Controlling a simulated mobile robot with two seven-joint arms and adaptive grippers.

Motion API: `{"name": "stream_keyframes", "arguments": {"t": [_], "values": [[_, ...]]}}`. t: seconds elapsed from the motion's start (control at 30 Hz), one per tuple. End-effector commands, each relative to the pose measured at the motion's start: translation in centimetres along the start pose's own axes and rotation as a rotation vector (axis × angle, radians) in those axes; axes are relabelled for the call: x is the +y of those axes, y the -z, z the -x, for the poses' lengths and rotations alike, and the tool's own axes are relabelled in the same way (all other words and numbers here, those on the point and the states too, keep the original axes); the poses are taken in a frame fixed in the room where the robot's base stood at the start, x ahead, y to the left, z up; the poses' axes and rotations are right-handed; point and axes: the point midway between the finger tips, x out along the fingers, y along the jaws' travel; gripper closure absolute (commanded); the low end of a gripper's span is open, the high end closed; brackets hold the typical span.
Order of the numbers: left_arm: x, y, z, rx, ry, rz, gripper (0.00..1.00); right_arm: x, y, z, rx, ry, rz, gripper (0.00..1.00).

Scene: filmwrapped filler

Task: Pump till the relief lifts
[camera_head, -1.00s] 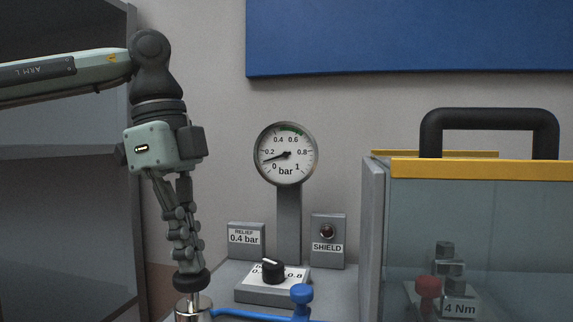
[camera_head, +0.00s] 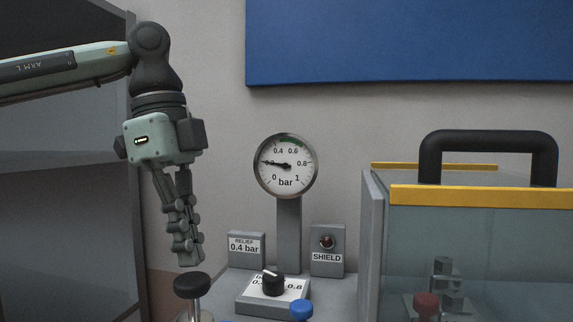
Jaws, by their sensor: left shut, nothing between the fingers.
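My left gripper (camera_head: 188,262) is shut and empty, pointing down just above the black pump knob (camera_head: 192,285), with a small gap between them. The knob tops a metal pump body (camera_head: 194,315), cut off by the lower picture edge. The round gauge (camera_head: 286,166) reads in bar; its needle points left, near 0.2, below the green band at the top. The relief plate (camera_head: 246,249) reads 0.4 bar. A black selector knob (camera_head: 273,283) sits on a labelled block, partly covering its label. My right gripper is not in view.
A blue handle (camera_head: 301,310) shows at the bottom edge. The dark red SHIELD lamp (camera_head: 327,242) stands right of the gauge post. A clear box (camera_head: 480,240) with a yellow rim and black handle (camera_head: 490,140) fills the right. A grey shelf (camera_head: 60,230) is at left.

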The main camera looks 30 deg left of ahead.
Motion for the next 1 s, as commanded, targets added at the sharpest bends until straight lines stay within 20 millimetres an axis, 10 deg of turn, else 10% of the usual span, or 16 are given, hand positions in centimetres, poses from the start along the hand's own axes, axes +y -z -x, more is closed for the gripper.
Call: {"name": "stream_keyframes", "arguments": {"t": [0.7, 1.0], "values": [[0.0, -1.0, -4.8, -0.001, 0.0, 0.0, 1.0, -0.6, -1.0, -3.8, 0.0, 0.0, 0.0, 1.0], [0.0, -0.4, -1.9, 0.001, -0.001, -0.001, 1.0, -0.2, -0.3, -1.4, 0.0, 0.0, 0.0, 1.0]]}}
